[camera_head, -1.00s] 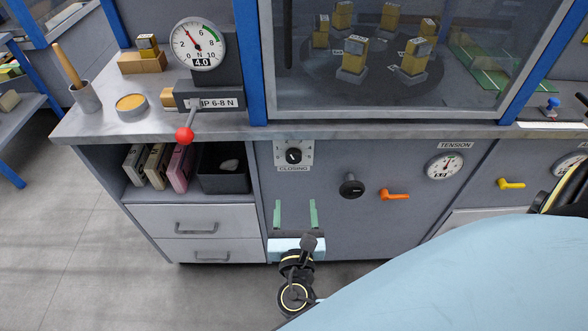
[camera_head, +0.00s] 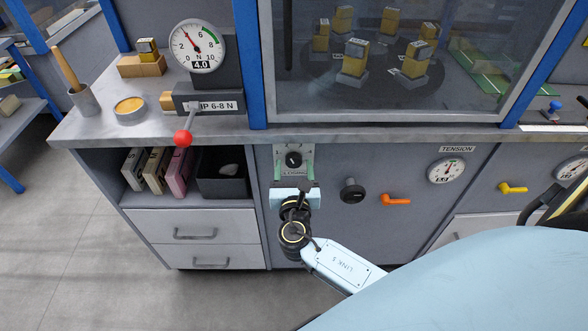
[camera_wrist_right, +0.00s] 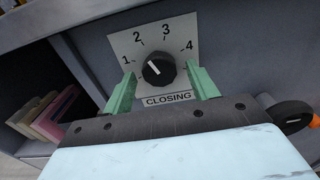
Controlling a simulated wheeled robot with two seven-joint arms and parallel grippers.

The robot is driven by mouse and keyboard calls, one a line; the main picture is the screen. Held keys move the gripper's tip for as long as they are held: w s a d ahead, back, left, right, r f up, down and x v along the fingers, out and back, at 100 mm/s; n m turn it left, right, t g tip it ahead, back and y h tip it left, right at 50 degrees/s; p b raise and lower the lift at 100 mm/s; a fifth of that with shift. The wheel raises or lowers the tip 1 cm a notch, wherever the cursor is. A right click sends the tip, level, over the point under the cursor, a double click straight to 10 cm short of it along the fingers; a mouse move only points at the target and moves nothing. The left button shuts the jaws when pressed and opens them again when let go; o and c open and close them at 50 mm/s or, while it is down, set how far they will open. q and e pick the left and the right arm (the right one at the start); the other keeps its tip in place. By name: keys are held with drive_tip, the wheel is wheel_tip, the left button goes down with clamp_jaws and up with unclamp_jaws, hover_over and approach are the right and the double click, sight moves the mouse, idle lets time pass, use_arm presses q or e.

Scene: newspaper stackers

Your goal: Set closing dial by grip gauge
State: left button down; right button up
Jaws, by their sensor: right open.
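The closing dial (camera_head: 293,159) is a black knob on a plate numbered 1 to 4. It also shows in the right wrist view (camera_wrist_right: 159,70), its white mark pointing up and left, between 1 and 2. My right gripper (camera_head: 293,165) is open, its green fingers on either side of the dial, apart from it; in the right wrist view the fingertips (camera_wrist_right: 160,80) reach the plate's lower half. The grip gauge (camera_head: 197,46) is a round white dial on the counter, its red needle up and left, with 4.0 in its window. A label (camera_head: 216,105) below it reads 6-8 N, partly hidden. My left gripper is not in view.
A lever with a red ball (camera_head: 183,138) overhangs the counter edge. A black knob (camera_head: 352,191) and an orange handle (camera_head: 396,199) stick out right of the dial.

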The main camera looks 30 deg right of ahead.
drive_tip(key=c, duration=1)
